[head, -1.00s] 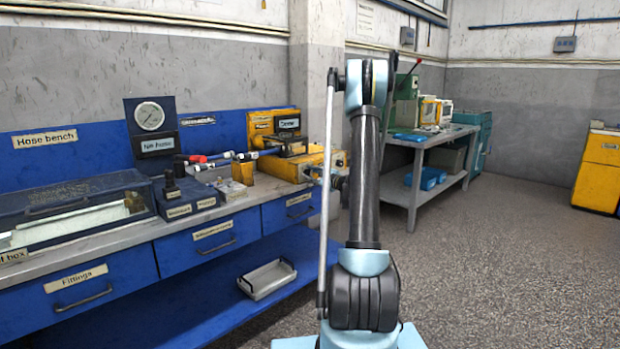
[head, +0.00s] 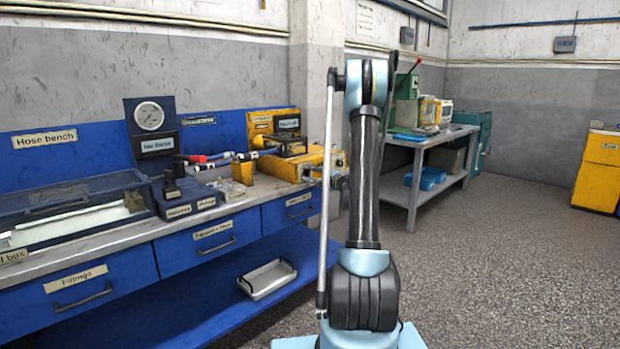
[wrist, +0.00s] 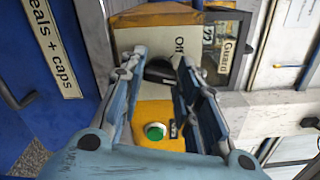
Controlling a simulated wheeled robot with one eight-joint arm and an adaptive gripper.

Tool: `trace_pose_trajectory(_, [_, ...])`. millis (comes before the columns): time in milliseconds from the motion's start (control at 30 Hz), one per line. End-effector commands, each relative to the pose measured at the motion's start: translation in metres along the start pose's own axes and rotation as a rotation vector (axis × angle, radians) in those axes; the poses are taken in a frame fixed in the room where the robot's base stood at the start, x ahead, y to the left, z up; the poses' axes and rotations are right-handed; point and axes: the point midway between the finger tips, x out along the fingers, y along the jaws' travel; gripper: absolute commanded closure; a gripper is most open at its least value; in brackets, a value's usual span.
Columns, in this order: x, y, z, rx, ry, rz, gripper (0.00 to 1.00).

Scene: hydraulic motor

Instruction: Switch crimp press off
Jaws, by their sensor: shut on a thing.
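The crimp press is the yellow machine (head: 325,158) at the right end of the hose bench in the head view. In the wrist view its pale panel (wrist: 135,42) carries a label reading "Off" and a black rotary knob (wrist: 160,73). My gripper (wrist: 161,63) has its two blue fingers on either side of this knob and is shut on it. The fingers partly cover the knob, so its exact setting is hard to tell. A green button (wrist: 155,131) sits on the yellow face below the knob. In the head view my arm hides part of the press.
A clear guard (wrist: 232,45) stands beside the knob panel. A grey table (head: 430,140) stands behind my arm. The floor at the right is open.

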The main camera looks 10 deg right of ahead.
Motion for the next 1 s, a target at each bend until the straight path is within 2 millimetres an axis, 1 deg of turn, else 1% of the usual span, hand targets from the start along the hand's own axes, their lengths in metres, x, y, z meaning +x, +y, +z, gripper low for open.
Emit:
trace_pose_trajectory(33, [-0.001,0.0031,0.0033,-0.047,-0.005,0.006,0.94])
trace_pose_trajectory(700, [-0.0004,0.0032,0.0021,-0.681,-0.005,0.005,0.94])
trace_pose_trajectory(1000, [-0.0002,0.0027,0.0013,-0.913,-0.004,0.004,0.94])
